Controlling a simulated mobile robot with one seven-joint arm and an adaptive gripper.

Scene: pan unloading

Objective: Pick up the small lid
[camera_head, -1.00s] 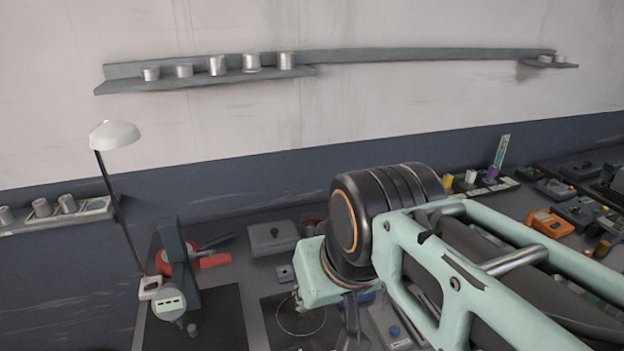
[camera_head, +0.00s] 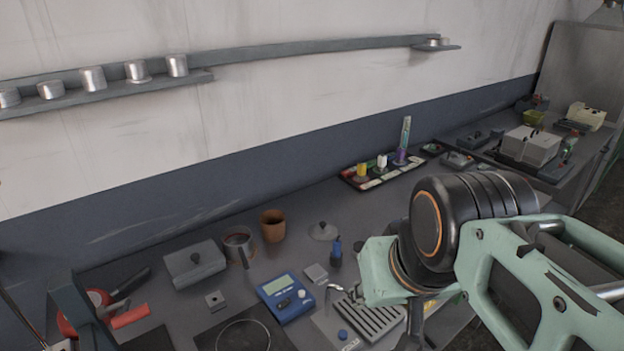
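A small round grey lid (camera_head: 323,232) with a dark knob lies on the bench, right of a brown cup (camera_head: 272,226). A small square grey piece with a knob (camera_head: 215,300) lies further left and nearer; I cannot tell for certain which of the two is the small lid. A larger rectangular grey box with a knobbed top (camera_head: 195,264) stands behind the square piece. My arm fills the lower right, its pale green and black elbow right of and nearer than the round lid. My gripper's fingertips cannot be made out, so whether it is open is unclear.
A grey pot (camera_head: 238,246) stands beside the brown cup. A colourful tray (camera_head: 386,172) lies further back. Bare bench lies between this tray and the round lid.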

